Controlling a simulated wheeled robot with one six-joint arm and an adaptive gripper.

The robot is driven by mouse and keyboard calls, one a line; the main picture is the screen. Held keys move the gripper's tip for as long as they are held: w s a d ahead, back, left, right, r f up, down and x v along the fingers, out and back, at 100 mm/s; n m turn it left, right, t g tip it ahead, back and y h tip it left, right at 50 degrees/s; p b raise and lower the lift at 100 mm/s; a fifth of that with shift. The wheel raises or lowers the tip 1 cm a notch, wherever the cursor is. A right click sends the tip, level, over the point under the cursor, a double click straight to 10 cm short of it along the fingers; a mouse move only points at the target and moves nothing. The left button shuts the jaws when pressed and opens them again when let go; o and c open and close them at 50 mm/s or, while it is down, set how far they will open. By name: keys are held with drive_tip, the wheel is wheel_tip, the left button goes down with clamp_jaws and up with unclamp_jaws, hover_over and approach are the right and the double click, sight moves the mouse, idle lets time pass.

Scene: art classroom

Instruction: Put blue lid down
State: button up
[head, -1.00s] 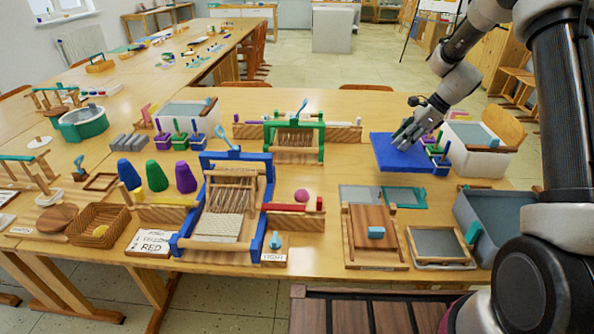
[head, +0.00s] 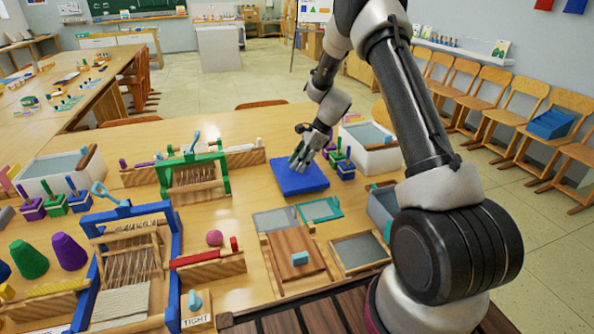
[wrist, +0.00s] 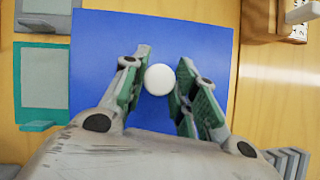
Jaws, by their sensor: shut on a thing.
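The blue lid (head: 300,180) is a flat square panel over the right part of the table, right of the green loom (head: 193,178). In the wrist view the lid (wrist: 205,40) fills the middle, with a round white knob (wrist: 159,79) at its centre. My gripper (wrist: 159,85) has its fingers on both sides of the knob and is shut on it. In the head view my gripper (head: 297,164) is above the lid and hides part of it. I cannot tell whether the lid touches the table or hangs slightly above it.
Colored peg stackers (head: 345,168) and a white bin (head: 378,158) stand close behind and right of the lid. A teal frame (head: 320,209), a wooden board (head: 285,245) and a grey bin (head: 382,206) are in front. Bare table lies left of the lid.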

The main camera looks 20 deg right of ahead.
drive_tip(key=shift+f, duration=1.55)
drive_tip(key=o, duration=1)
drive_tip(key=shift+f, duration=0.1)
drive_tip(key=shift+o, duration=0.2)
